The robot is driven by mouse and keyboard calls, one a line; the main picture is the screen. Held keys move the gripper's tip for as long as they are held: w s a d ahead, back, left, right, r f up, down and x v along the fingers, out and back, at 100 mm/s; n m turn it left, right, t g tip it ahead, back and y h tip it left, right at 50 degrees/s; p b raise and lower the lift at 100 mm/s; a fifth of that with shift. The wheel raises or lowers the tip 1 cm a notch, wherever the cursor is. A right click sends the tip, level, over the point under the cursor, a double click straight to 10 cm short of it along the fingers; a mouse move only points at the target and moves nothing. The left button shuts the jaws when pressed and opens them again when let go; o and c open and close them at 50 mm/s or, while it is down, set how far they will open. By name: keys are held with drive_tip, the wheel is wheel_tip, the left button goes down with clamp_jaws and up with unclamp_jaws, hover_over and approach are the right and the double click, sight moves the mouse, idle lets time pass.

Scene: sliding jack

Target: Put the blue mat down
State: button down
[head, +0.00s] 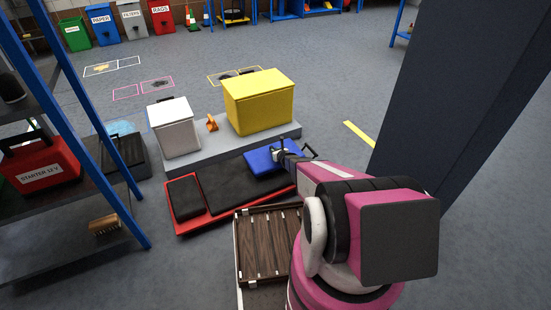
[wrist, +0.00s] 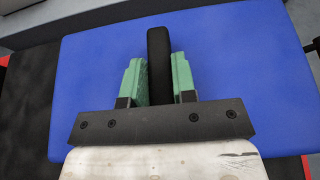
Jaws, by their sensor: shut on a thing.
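The blue mat (head: 260,160) is a flat blue pad at the right end of the red board with black padding (head: 236,187). In the wrist view the mat (wrist: 235,60) fills most of the picture below my gripper, with a black upright handle (wrist: 158,50) at its middle. My gripper (wrist: 159,78) has its green fingers on both sides of this handle and is shut on it. In the head view my gripper (head: 283,151) is over the mat. I cannot tell whether the mat touches the padding or hangs just above it.
A grey platform (head: 210,156) behind the board bears a white box (head: 174,130), a yellow box (head: 260,102) and a small orange thing (head: 212,124). A crate with brown slats (head: 268,245) is in front. A dark pillar (head: 460,90) stands right, a blue-framed shelf (head: 75,210) left.

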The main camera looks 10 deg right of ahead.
drive_tip(key=shift+s+d+f, duration=0.1)
drive_tip(key=shift+f, duration=0.95)
drive_tip(key=shift+d+f, duration=0.1)
drive_tip(key=shift+f, duration=0.9)
drive_tip(key=shift+f, duration=0.2)
drive_tip(key=c, duration=0.9)
unclamp_jaws()
